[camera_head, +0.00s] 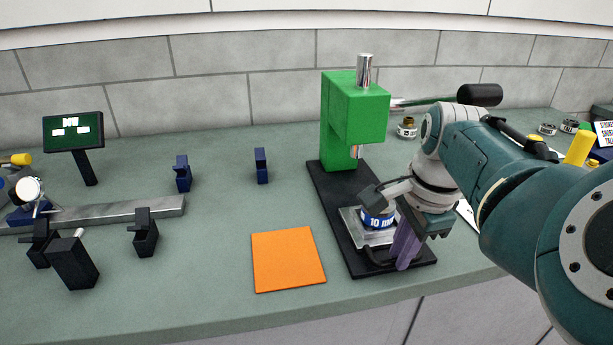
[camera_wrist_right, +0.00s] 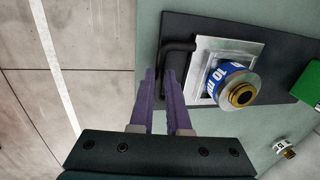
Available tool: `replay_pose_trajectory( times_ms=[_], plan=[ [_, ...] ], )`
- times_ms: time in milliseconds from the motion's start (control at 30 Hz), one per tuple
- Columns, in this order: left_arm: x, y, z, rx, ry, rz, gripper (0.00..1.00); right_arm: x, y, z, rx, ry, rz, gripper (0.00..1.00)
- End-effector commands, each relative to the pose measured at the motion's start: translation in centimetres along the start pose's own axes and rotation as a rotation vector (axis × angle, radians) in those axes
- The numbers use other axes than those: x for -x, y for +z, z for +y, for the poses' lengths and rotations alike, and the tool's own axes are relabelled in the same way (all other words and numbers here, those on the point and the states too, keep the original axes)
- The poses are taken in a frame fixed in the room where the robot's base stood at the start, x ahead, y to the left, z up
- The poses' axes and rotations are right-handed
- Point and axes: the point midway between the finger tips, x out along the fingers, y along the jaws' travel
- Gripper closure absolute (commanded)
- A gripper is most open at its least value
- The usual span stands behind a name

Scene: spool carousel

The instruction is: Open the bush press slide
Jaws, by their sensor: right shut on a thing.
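The green bush press (camera_head: 352,115) stands on a black base plate (camera_head: 333,205) toward the right of the bench. Its silver slide (camera_head: 355,228) sits forward on the base, in front of the press column. A blue bush labelled "10 mm" (camera_head: 376,219) sits on the slide, and its brass bore (camera_wrist_right: 241,95) shows in the right wrist view. The slide's black handle (camera_wrist_right: 178,47) bends round beside the plate. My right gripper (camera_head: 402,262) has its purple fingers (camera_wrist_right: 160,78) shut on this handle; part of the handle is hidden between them. My left gripper is not in view.
An orange mat (camera_head: 288,259) lies left of the press. Dark blue posts (camera_head: 261,166), black blocks (camera_head: 74,263), a metal rail (camera_head: 110,212) and a small display (camera_head: 73,131) stand further left. Several bushes (camera_head: 407,129) lie behind my right arm. The bench's front edge is close.

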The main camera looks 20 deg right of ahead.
Motion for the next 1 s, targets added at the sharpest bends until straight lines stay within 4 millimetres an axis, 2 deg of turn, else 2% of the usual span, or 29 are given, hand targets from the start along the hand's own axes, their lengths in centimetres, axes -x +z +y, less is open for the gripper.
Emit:
replay_pose_trajectory(
  times_ms=[300, 333, 600, 867, 1000],
  plan=[
    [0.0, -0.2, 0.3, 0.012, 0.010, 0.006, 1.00, -0.2, 0.0, 0.2, -0.002, 0.004, 0.000, 1.00],
    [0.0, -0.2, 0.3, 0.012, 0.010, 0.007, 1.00, -0.2, 0.0, 0.2, -0.002, 0.004, 0.000, 0.84],
    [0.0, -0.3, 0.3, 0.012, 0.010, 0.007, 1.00, -0.1, 0.0, 0.1, -0.001, 0.002, 0.000, 0.55],
    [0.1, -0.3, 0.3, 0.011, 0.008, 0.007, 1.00, 0.1, 0.0, 0.1, -0.001, 0.001, 0.000, 0.55],
    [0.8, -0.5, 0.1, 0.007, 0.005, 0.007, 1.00, 1.7, 0.0, -0.1, -0.002, -0.001, 0.001, 0.55]
  ],
)
